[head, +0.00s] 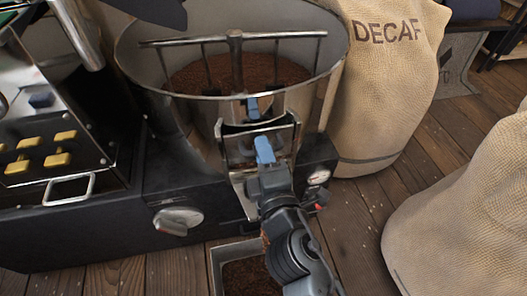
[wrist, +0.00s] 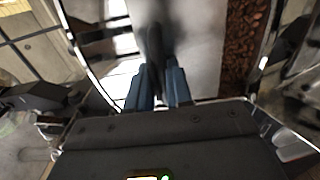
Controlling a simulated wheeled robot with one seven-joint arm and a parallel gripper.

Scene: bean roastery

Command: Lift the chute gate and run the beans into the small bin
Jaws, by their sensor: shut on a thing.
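My gripper (head: 263,150) reaches up to the chute (head: 232,158) at the front of the round metal cooling pan. Its blue fingers also show in the wrist view (wrist: 160,88), shut on a dark, blurred upright part of the chute gate (wrist: 155,45). A pale metal plate stands behind the fingers. The gate's lower edge is hidden by my gripper and arm, so I cannot tell how far up it is. The small bin (head: 216,268) stands on the floor below the chute, partly behind my arm. Dark brown beans (head: 248,277) lie in it.
Brown beans (head: 195,78) lie in the pan (head: 135,65) under a metal stirrer. A control panel with yellow buttons (head: 42,152) is at left, and a knob (head: 178,220) is on the dark base. A DECAF sack (head: 385,90) and another sack (head: 465,225) stand at right.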

